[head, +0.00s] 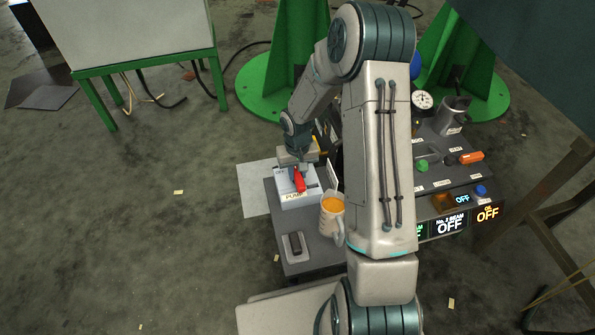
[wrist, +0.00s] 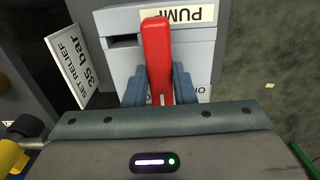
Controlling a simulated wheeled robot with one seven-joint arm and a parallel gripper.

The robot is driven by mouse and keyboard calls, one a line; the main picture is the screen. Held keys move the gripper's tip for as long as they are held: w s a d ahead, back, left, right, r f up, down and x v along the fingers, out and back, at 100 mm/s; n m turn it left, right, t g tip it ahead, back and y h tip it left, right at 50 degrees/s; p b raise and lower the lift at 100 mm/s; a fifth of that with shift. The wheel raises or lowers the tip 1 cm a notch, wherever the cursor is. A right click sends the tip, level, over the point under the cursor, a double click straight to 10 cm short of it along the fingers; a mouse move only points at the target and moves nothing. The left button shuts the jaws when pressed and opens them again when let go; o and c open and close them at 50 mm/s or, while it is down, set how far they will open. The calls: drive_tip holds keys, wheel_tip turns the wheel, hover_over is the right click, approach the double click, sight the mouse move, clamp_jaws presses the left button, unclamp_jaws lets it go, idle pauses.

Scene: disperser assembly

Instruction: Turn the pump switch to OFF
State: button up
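The pump switch is a red lever (head: 299,181) on a pale grey box marked PUMP (head: 294,198). In the wrist view the lever (wrist: 157,50) points up toward the upside-down PUMP label (wrist: 178,14). An OFF mark (head: 279,172) shows at the box's far left corner in the head view. My gripper (head: 297,163) is over the box. Its two blue fingers (wrist: 160,86) stand close against both sides of the lever and appear shut on it. The lever's base and pivot are hidden by my gripper.
A sign reading SET RELIEF 35 bar (wrist: 76,66) stands close by. A dark switch (head: 294,245) lies in front. A control panel with lit OFF displays (head: 451,226) is at right.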

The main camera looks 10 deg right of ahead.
drive_tip(key=shift+r+n+p, duration=0.1)
drive_tip(key=shift+n+p, duration=0.25)
drive_tip(key=shift+n, duration=0.05)
drive_tip(key=n+p, duration=0.2)
drive_tip(key=shift+r+n, duration=0.1)
drive_tip(key=shift+n, duration=0.3)
drive_tip(key=n+p, duration=0.3)
drive_tip(key=n, duration=0.2)
drive_tip(key=shift+n+p, duration=0.3)
drive_tip(key=shift+p, duration=0.1)
drive_tip(key=n+p, duration=0.3)
drive_tip(key=n, duration=0.2)
drive_tip(key=shift+n+p, duration=0.95)
drive_tip(key=shift+n, duration=0.85)
drive_tip(key=shift+f, duration=0.2)
drive_tip(key=o, duration=1)
